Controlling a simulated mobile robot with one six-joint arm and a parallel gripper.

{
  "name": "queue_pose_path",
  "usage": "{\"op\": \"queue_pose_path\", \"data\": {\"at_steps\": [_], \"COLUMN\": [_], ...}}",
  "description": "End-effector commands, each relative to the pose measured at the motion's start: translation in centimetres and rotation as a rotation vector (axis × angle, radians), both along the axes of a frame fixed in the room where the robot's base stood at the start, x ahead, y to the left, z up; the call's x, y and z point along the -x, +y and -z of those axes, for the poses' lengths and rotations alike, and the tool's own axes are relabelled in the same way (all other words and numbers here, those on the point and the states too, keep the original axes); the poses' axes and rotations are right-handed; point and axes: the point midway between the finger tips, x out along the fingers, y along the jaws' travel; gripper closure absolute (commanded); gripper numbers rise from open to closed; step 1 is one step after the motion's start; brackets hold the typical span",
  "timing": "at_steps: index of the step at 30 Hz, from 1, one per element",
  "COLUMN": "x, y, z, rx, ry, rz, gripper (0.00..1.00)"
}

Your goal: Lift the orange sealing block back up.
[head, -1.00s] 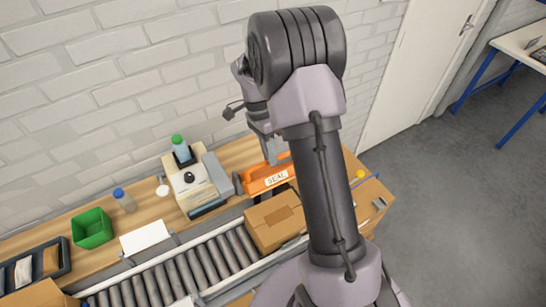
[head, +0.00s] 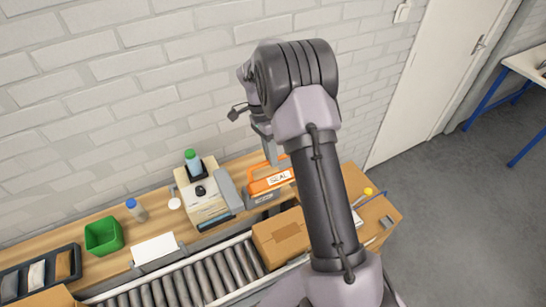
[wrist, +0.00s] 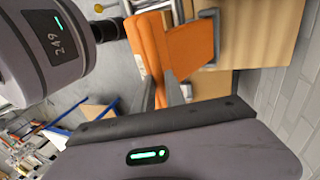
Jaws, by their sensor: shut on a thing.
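The orange sealing block (head: 272,181), marked SEAL, is above the wooden bench behind the brown carton, right of the cream sealing machine (head: 204,205). An orange loop shows at its top left and a grey part along its underside. My gripper (head: 271,155) reaches down to the block from above, and my arm partly hides both. In the wrist view, the orange block (wrist: 163,48) lies at the dark fingers of my gripper (wrist: 166,90), which is shut on it. The exact grip is partly hidden.
A closed carton (head: 281,237) sits at the end of the roller conveyor (head: 205,272), close in front of the block. A green bin (head: 103,236), bottles and a white sheet (head: 155,248) lie left. A brick wall stands close behind.

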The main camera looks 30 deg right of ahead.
Motion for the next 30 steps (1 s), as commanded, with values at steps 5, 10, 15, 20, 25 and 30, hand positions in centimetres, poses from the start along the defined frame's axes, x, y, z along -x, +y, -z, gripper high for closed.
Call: {"op": "queue_pose_path", "data": {"at_steps": [5,10,15,20,25,30], "x": [-0.78,-0.63,-0.52,-0.47,-0.43,-0.41], "y": [-0.04,-0.03,-0.03,-0.05,-0.06,-0.07], "z": [-0.49,-0.38,-0.30,-0.26,-0.25,-0.24], "rx": [0.004,0.003,0.003,0.002,0.002,0.002], "ry": [-0.025,-0.020,-0.017,-0.015,-0.014,-0.013], "rz": [-0.007,-0.005,-0.005,-0.004,-0.004,-0.004], "gripper": [0.70,0.64,0.64,0.64,0.64,0.64]}}
